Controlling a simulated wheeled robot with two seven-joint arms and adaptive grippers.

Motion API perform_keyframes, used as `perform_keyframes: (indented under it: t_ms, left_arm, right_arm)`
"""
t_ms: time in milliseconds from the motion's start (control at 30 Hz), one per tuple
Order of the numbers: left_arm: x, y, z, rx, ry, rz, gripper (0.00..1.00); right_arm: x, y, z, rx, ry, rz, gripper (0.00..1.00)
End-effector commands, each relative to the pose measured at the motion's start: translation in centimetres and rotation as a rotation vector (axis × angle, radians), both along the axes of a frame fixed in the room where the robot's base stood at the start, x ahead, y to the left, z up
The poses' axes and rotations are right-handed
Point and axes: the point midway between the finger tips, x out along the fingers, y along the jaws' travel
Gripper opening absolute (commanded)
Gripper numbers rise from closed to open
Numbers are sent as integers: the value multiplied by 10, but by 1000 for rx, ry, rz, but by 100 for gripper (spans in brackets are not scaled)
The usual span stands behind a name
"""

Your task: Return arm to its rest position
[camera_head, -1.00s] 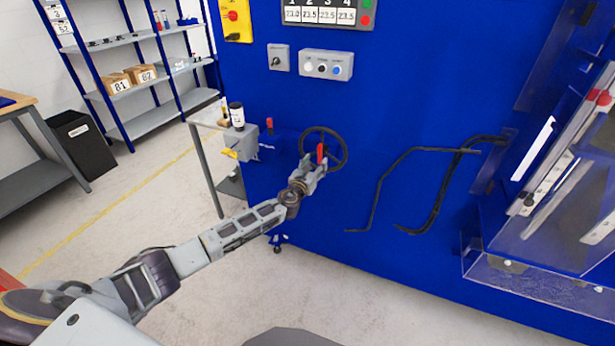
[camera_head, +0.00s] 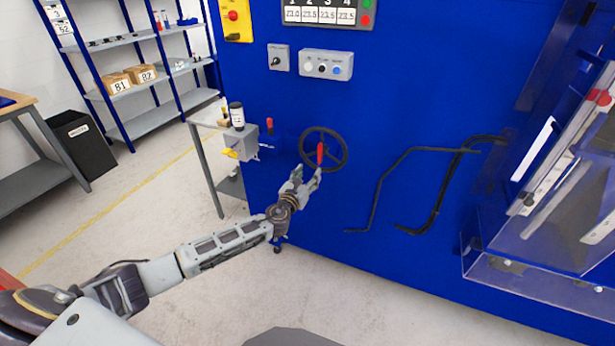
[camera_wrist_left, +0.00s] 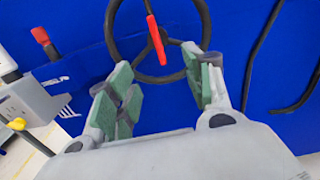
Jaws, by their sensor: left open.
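My left arm reaches in from the lower left of the head view. Its gripper (camera_head: 308,177) is just below and in front of the black handwheel (camera_head: 341,158) on the blue machine. In the left wrist view the left gripper (camera_wrist_left: 165,95) is open, with its green-padded fingers apart and nothing between them. The handwheel (camera_wrist_left: 205,22) with its red handle (camera_wrist_left: 156,40) lies beyond the fingertips there. The red handle also shows in the head view (camera_head: 320,153). My right gripper is not in view.
The blue machine panel (camera_head: 430,90) fills the right side, with black bent rails (camera_head: 378,190) and a clear guard (camera_head: 540,290). A grey box (camera_head: 243,143) with a yellow lever is left of the wheel. Shelves (camera_head: 140,75) and a black bin (camera_head: 82,143) stand left. Open floor lies below.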

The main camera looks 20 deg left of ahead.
Motion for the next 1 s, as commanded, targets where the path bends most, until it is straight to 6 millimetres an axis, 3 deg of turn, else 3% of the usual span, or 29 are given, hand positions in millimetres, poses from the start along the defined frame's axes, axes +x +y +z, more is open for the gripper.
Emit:
perform_keyframes:
  t_ms: [433,567,767,1000]
  left_arm:
    - [0,0,0,-2,1,1,51]
    - [0,4,-9,-33,24,10,51]
    - [-6,21,-53,-209,131,67,51]
    - [-39,50,-149,-577,327,222,51]
  right_arm:
    - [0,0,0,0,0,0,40]
    - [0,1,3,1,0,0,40]
    - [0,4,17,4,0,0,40]
    - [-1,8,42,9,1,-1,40]
